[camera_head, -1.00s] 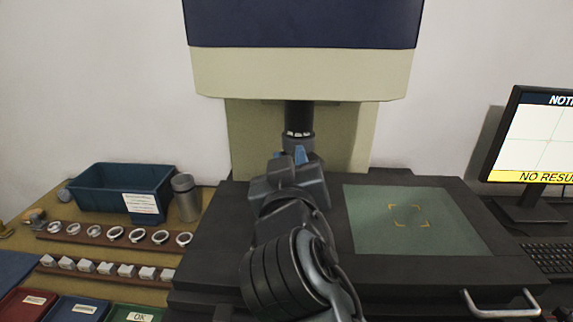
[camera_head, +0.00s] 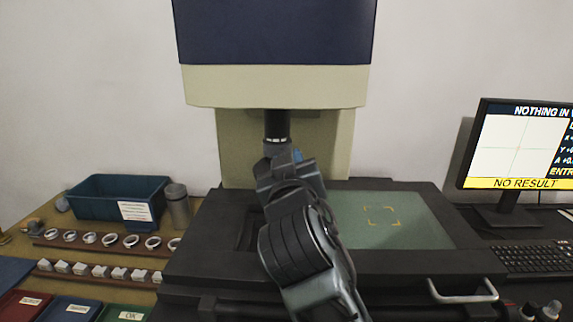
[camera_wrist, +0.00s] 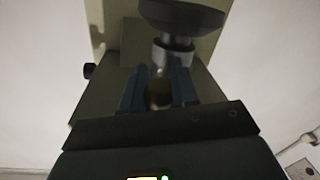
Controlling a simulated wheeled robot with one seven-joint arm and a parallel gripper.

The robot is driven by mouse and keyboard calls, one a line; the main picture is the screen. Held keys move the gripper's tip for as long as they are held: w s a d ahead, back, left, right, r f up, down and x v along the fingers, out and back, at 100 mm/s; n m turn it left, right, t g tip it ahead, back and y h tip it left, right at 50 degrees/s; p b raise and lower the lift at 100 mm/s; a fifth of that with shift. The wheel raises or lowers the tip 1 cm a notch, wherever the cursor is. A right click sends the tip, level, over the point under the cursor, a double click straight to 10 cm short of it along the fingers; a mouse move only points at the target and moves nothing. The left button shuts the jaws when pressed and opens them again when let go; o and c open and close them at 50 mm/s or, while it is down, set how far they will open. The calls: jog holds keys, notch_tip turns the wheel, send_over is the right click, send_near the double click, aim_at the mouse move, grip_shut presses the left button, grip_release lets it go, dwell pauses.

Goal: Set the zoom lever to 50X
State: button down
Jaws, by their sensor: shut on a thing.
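The dark zoom lens barrel (camera_head: 277,127) hangs below the cream head of the measuring machine, with a pale-marked collar near its lower end. My gripper (camera_head: 291,158) is at the barrel's lower end, slightly to its right, and hides part of it. In the wrist view the lens (camera_wrist: 176,46) is above the fingers. There my gripper (camera_wrist: 158,88) is shut on a small brownish rounded piece, seemingly the zoom lever (camera_wrist: 158,94). A small pale tip shows just above it. The setting marks are too small to read.
The stage's glass plate (camera_head: 400,225) is empty, right of my arm. A monitor (camera_head: 520,145) reading "NO RESULT" and a keyboard (camera_head: 530,254) stand at right. At left are a blue bin (camera_head: 95,198), a metal cylinder (camera_head: 178,208), rings, blocks and coloured trays.

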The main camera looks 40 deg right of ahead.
jog(key=shift+s+d, duration=0.2)
jog(key=shift+d, duration=0.45)
jog(key=c, duration=1.1)
grip_release()
jog(key=shift+d, duration=0.1)
jog(key=shift+c, duration=0.2)
jog(key=shift+o, duration=1.4)
jog(key=shift+w+a, duration=0.1)
jog(key=shift+a, duration=0.15)
jog(key=shift+d, duration=0.1)
jog(key=s, duration=0.9)
jog(key=shift+a, duration=0.2)
jog(key=shift+b, duration=0.3)
